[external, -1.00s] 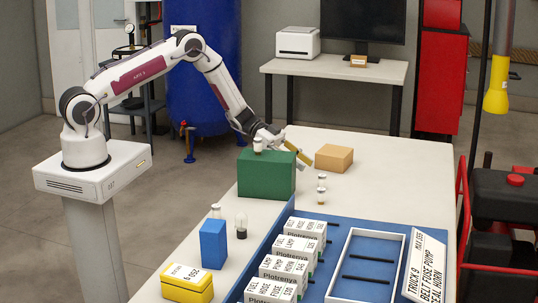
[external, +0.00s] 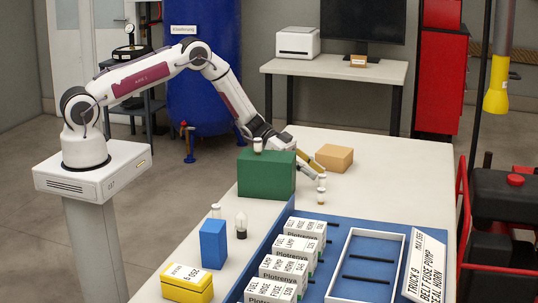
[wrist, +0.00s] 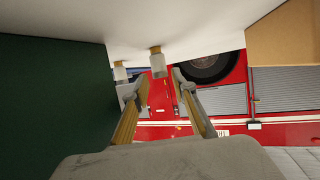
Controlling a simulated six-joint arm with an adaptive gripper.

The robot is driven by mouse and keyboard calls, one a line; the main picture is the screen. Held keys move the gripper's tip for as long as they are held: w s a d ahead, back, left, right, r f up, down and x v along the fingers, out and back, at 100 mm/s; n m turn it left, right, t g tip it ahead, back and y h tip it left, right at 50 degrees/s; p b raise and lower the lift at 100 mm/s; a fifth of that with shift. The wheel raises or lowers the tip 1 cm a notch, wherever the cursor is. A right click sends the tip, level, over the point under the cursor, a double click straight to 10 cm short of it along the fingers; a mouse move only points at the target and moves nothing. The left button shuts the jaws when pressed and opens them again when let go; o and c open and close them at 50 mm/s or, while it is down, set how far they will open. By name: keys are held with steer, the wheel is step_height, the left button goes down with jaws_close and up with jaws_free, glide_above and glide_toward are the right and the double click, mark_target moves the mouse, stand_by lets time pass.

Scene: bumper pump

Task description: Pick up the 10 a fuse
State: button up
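My gripper (external: 317,172) is low over the table beside the green block, with its two yellow fingers apart. In the wrist view the open gripper (wrist: 153,88) has nothing clamped in it. A small pale cylinder with a tan end (wrist: 157,63) stands between and just beyond the fingertips. A second small cylinder (wrist: 120,71) shows near the left finger. The external view shows two small cylinders, one by the fingertips (external: 321,181) and one nearer the camera (external: 320,196). I cannot read any rating, so which one is the 10 A fuse is unclear.
The green block (external: 266,174), with a small cylinder on top, stands left of my gripper. A cardboard-coloured box (external: 334,157) is close behind. White labelled boxes (external: 299,228), a white tray (external: 367,232), a blue block (external: 213,243) and a yellow box (external: 187,283) are nearer the camera.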

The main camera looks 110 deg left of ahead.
steer(key=shift+x, duration=0.95)
steer(key=c, duration=0.7)
